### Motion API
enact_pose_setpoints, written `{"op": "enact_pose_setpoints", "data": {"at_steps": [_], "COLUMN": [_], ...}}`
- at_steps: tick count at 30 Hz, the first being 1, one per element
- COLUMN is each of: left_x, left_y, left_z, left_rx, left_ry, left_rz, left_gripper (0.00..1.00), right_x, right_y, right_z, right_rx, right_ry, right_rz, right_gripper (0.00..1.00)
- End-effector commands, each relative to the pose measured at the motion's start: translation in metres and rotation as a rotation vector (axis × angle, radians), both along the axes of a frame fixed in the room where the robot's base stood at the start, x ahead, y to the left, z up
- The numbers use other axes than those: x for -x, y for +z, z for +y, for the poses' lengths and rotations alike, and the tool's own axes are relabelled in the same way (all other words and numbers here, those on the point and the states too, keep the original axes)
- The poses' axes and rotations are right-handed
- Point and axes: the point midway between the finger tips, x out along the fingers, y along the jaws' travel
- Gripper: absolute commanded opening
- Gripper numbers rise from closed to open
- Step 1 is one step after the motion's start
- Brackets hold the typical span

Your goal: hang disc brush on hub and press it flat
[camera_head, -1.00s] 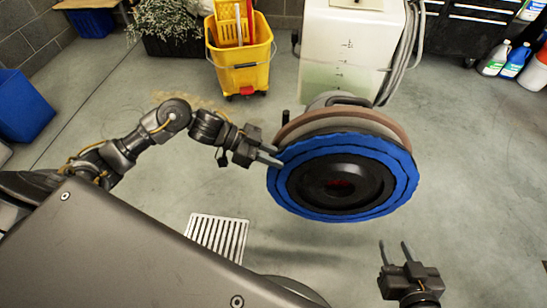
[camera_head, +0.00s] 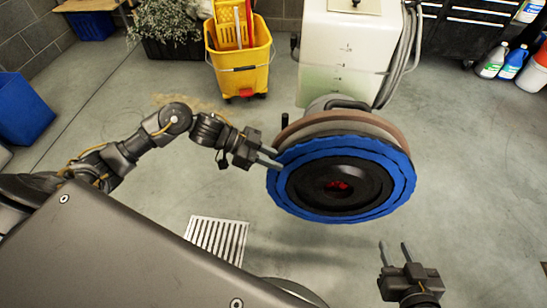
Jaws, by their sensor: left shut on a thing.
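The disc brush (camera_head: 292,192) is a round blue pad with a black ring centre. It faces me in front of the machine's brown and beige round deck (camera_head: 318,121). A little red, perhaps the hub (camera_head: 338,185), shows through its centre hole. My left gripper (camera_head: 272,158) is shut on the brush's left edge. Whether the brush touches the deck behind it cannot be told. My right gripper (camera_head: 394,252) is open and empty, below and to the right of the brush, apart from it.
The white machine body (camera_head: 345,60) stands behind the deck. A yellow mop bucket (camera_head: 240,70) is at its left. Bottles (camera_head: 513,62) stand at the back right and a blue bin (camera_head: 20,108) at the far left. A floor grate (camera_head: 217,238) lies below. The floor at right is clear.

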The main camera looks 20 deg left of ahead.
Motion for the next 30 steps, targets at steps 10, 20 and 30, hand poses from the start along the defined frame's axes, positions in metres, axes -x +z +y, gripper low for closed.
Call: {"op": "enact_pose_setpoints", "data": {"at_steps": [10, 20, 30], "left_x": [-0.007, -0.014, -0.015], "left_y": [0.002, 0.001, 0.001], "left_z": [0.001, 0.003, 0.004], "left_rx": [0.004, 0.004, 0.004], "left_ry": [0.000, -0.001, 0.000], "left_rz": [-0.004, -0.004, -0.004], "left_gripper": [0.00, 0.00, 0.00], "right_x": [0.000, 0.000, 0.000], "right_y": [0.001, 0.002, 0.002], "right_z": [0.000, 0.000, 0.000], "right_rx": [0.000, 0.000, 0.000], "right_ry": [0.000, 0.000, 0.000], "right_rz": [0.000, 0.000, 0.000], "right_gripper": [0.36, 0.36, 0.36]}}
